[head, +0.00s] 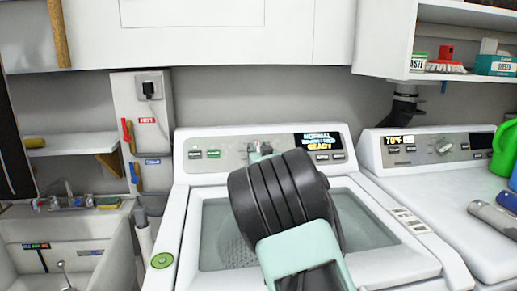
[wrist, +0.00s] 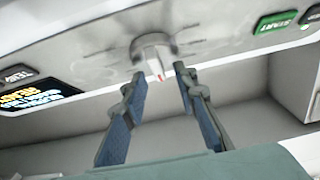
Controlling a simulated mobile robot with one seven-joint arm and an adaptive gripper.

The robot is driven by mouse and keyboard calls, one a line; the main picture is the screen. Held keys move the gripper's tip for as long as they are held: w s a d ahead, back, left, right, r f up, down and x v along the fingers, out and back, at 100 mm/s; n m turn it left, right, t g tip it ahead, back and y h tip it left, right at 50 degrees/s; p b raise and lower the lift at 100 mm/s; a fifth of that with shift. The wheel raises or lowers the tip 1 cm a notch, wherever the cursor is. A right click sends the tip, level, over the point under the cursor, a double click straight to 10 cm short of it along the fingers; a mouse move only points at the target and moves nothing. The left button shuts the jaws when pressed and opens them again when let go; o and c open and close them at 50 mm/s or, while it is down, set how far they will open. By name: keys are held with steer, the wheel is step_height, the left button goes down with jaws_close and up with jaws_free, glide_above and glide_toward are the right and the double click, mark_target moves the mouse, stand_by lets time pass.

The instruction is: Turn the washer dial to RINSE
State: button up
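The washer (head: 190,200) stands in the middle of the head view, with its control panel (head: 228,152) along the back. The dial (wrist: 153,55) is a whitish knob with a red mark, seen in the wrist view, which shows the panel upside down. My gripper (wrist: 158,76) is open, its two blue-padded fingertips just short of the dial, one on each side. Nothing is between the fingers, and I cannot tell whether they touch the dial. In the head view my arm hides most of the dial area. The labels around the dial are too blurred to read.
The washer's display (head: 319,141) reads NORMAL and READY. The green START button (wrist: 276,23) is to one side of the dial. A dryer (head: 425,180) with bottles on top stands at right, a sink (head: 70,240) at left. Cabinets (head: 200,35) overhang the panel.

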steer(key=shift+w, duration=0.2)
jaws_close()
